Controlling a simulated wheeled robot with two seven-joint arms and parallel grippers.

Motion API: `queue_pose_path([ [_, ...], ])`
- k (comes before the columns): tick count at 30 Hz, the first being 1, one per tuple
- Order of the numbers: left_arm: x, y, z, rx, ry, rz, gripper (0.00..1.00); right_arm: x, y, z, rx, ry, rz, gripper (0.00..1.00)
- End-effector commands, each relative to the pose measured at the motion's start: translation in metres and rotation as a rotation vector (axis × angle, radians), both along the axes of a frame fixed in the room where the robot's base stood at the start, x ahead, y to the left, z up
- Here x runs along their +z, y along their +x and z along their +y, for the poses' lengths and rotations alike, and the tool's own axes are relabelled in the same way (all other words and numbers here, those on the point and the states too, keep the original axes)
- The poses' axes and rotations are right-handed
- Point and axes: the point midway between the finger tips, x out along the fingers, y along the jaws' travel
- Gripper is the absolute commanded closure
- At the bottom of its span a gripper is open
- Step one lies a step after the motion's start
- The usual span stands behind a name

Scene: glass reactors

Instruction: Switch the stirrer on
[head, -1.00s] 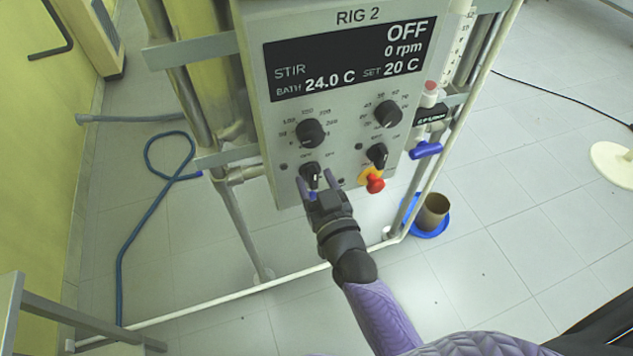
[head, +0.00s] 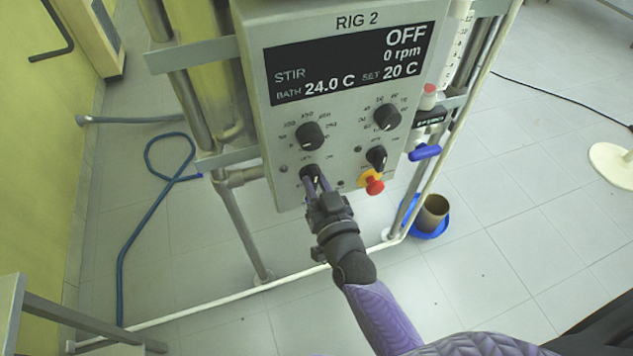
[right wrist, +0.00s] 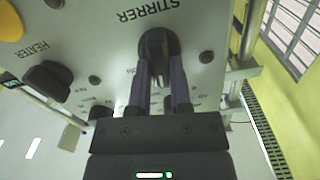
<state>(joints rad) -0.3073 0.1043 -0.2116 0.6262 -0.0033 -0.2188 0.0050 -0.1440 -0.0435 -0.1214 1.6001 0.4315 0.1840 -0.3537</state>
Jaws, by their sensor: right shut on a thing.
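The RIG 2 control box (head: 345,160) faces me, and its display (head: 347,62) reads OFF, 0 rpm, bath 24.0 C, set 20 C. The stirrer switch (head: 311,171) is the black knob at the box's lower left. In the right wrist view the knob (right wrist: 157,42) sits beside the printed word STIRRER. My right gripper (head: 318,185) is shut on this knob, a finger on each side. The fingers (right wrist: 162,80) cover part of it. My left gripper is not in view.
A heater switch (head: 377,156) and a red emergency button (head: 375,186) sit right of the stirrer switch. Two dials (head: 310,135) (head: 387,117) are above. A blue-handled valve (head: 425,152) is at the right. A blue hose (head: 124,240) lies on the floor.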

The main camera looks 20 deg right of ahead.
Motion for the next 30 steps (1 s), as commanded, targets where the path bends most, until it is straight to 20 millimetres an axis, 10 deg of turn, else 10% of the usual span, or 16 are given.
queue_pose_path([
  [30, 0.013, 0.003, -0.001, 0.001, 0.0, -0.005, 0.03, -0.003, 0.0, -0.003, 0.0, 0.824, 0.031, 1.0],
])
